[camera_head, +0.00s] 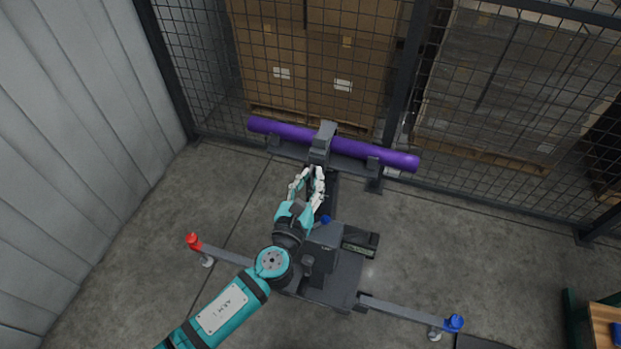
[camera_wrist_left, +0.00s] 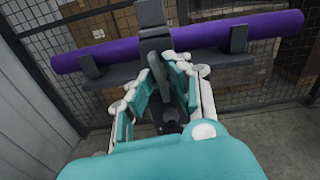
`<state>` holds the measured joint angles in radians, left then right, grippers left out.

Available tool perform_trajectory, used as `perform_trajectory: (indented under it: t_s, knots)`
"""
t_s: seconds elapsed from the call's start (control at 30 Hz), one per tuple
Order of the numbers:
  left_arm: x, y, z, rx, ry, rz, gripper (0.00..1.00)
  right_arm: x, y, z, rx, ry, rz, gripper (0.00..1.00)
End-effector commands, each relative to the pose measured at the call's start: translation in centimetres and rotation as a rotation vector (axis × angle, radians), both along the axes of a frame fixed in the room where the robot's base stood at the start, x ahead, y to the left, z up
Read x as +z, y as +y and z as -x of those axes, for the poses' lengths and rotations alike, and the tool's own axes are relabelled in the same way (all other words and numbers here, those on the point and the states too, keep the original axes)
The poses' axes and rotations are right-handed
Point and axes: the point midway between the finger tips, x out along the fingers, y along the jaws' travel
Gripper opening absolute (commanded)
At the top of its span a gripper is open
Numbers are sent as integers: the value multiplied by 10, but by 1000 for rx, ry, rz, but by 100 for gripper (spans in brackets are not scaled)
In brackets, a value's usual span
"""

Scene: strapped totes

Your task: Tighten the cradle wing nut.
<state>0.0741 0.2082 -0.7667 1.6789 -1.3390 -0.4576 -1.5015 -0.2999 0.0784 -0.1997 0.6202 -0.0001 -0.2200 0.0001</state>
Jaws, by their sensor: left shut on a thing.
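The tube also spans the wrist view (camera_wrist_left: 215,32). My left gripper (camera_head: 313,174) is at the near side of the cradle, just below the clamp arm. Its white and teal fingers are shut on a dark grey part (camera_wrist_left: 170,98) that shows between them in the wrist view. This part is where the wing nut would sit, but the fingers hide most of it and its wings are not clear. My right gripper is not in view.
The cradle stands on a grey wheeled base (camera_head: 335,280) with outrigger bars ending in a red knob (camera_head: 193,241) and a blue knob (camera_head: 454,323). A mesh fence (camera_head: 470,130) with boxes (camera_head: 315,60) behind it closes the far side.

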Motion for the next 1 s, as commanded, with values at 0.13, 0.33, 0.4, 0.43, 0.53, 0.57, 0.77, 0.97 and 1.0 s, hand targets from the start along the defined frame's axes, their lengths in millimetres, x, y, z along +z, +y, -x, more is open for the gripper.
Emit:
perform_trajectory:
  t_s: [0.13, 0.33, 0.4, 0.43, 0.53, 0.57, 0.77, 0.97, 1.0]
  knots:
    - [-2, -1, 1, -2, 4, -1, 0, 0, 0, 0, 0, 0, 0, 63]
    - [-2, -1, 1, -2, 4, 0, 22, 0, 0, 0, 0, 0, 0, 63]
    - [-2, 0, 1, -1, 4, 0, 31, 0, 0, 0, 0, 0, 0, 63]
    - [-2, 0, 1, -1, 3, 0, 31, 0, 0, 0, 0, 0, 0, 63]
    - [-1, 0, 1, -1, 2, 0, 31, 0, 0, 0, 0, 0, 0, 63]
    - [-1, 0, 0, -1, 2, 0, 31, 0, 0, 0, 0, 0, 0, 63]
    - [-1, 2, 6, 0, 2, 0, 31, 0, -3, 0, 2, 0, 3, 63]
    - [-3, 13, 40, -2, 6, -2, 31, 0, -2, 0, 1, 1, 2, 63]
    - [-3, 15, 48, -2, 6, -2, 31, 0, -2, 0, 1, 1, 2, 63]
